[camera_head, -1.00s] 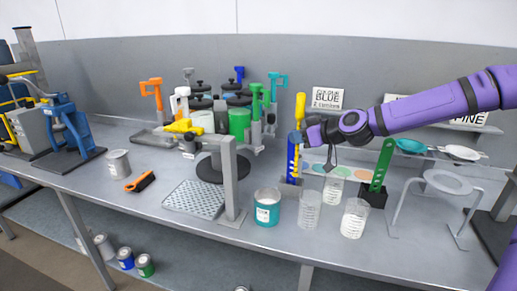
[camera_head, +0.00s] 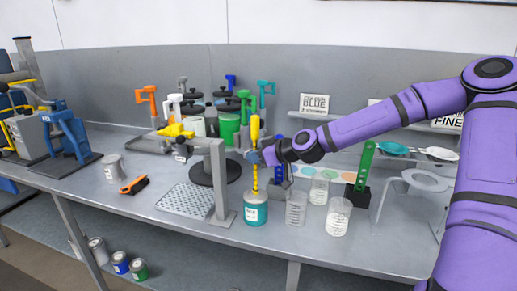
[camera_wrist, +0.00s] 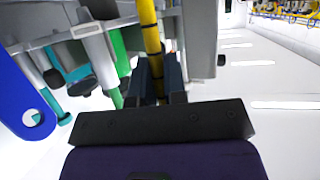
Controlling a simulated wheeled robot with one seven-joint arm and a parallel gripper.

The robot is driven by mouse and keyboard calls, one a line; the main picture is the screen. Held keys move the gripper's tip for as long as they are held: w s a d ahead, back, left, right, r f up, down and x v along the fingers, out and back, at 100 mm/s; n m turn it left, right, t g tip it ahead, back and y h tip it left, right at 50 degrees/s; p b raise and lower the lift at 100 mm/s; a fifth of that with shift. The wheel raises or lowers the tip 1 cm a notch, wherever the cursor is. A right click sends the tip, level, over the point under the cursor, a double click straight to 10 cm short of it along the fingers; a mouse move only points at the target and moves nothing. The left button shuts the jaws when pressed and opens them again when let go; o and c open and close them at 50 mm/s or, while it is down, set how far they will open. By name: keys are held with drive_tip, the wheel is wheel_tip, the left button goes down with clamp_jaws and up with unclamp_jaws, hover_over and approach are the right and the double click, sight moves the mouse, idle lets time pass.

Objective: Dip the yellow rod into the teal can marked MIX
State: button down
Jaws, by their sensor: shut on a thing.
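The yellow rod (camera_head: 255,178) stands upright in my gripper (camera_head: 257,157), which is shut on it. The rod's lower end meets the open top of the teal can (camera_head: 255,212), and how deep it reaches inside is hidden. The can stands on the bench and has a white label too small to read. In the wrist view the yellow rod (camera_wrist: 151,40) runs up from between the dark fingers of my gripper (camera_wrist: 155,82).
Clear beakers (camera_head: 296,208) stand just right of the can, with another (camera_head: 338,217) beyond. A grey stand (camera_head: 219,185) and perforated tray (camera_head: 186,200) are close on the left. The bench front is mostly clear.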

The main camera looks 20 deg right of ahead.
sight(256, 140)
drive_tip(key=shift+f, duration=5.1)
wheel_tip(256, 140, up, 15)
drive_tip(key=shift+f, duration=0.1)
